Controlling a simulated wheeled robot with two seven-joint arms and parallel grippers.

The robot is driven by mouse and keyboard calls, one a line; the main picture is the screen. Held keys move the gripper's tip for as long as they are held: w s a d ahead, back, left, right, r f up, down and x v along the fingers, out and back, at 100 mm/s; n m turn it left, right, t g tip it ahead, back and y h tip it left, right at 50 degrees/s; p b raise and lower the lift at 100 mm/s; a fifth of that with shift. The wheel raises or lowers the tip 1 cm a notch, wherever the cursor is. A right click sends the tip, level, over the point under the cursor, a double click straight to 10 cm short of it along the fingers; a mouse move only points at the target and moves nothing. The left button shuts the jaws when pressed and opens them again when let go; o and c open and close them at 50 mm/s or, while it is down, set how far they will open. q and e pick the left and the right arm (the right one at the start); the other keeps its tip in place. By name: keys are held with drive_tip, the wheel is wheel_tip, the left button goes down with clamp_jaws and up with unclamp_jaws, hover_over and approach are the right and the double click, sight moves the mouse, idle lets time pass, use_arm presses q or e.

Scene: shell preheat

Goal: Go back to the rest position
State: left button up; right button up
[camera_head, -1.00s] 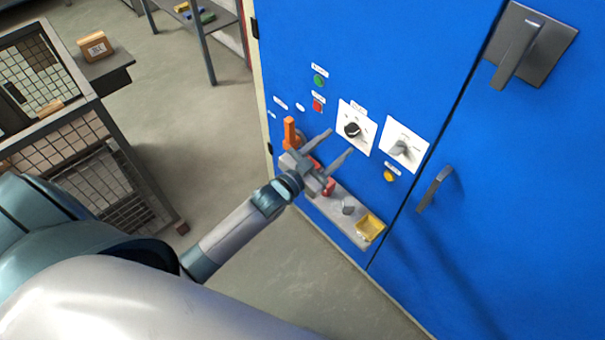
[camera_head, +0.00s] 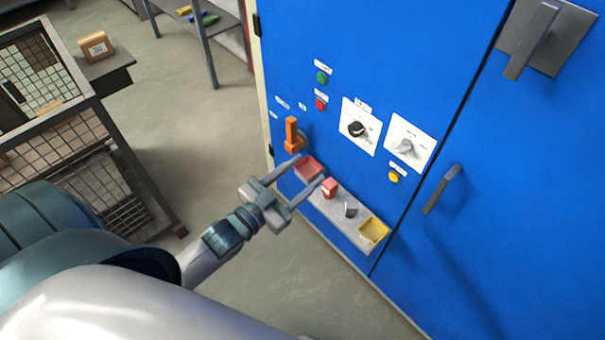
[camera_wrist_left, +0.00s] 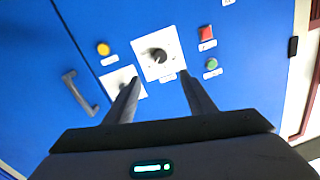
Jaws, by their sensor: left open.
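My left gripper (camera_head: 310,172) is open and empty in the head view, in front of the blue cabinet near the small shelf. In the left wrist view its two fingers (camera_wrist_left: 160,100) point apart towards the cabinet front. The cabinet carries a black knob (camera_head: 357,129) and a grey knob (camera_head: 404,146) on white plates. It also has a green button (camera_head: 322,78), a red button (camera_head: 320,104), a yellow button (camera_head: 393,177) and an orange handle (camera_head: 291,134). The black knob also shows in the left wrist view (camera_wrist_left: 158,56). My right gripper is not in view.
The shelf (camera_head: 335,214) holds a red tray (camera_head: 309,168), a red block (camera_head: 329,187), a dark grey piece (camera_head: 350,209) and a yellow tray (camera_head: 373,230). A mesh cage (camera_head: 112,190) stands at the left. Open floor (camera_head: 205,135) lies between it and the cabinet.

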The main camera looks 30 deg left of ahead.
use_arm(q)
drive_tip(key=shift+f, duration=0.1)
idle(0.4)
drive_tip(key=s+a+f+n+g+y, duration=0.1)
drive_tip(key=s+a+f+g, duration=0.15)
drive_tip(key=f, duration=0.95)
drive_tip(key=s+a+f+n+g+y+b, duration=0.15)
drive_tip(key=s+f, duration=0.25)
drive_tip(key=f, duration=0.9)
drive_tip(key=s+a+f+g+y, duration=0.1)
drive_tip(key=s+f+g+y, duration=0.15)
drive_tip(key=f, duration=0.95)
drive_tip(key=s+d+f+g, duration=0.1)
drive_tip(key=s+f+g, duration=0.2)
drive_tip(key=s+f, duration=0.5)
drive_tip(key=s+d+f+g, duration=0.1)
drive_tip(key=s+f+g, duration=0.2)
drive_tip(key=s+f, duration=0.5)
drive_tip(key=s+d+f+g, duration=0.1)
drive_tip(key=s+f+g, duration=0.3)
drive_tip(key=s, duration=1.3)
wheel_tip(320, 180, down, 4)
drive_tip(key=shift+s+r+b, duration=0.1)
drive_tip(key=shift+s+b, duration=0.3)
drive_tip(key=shift+n, duration=0.25)
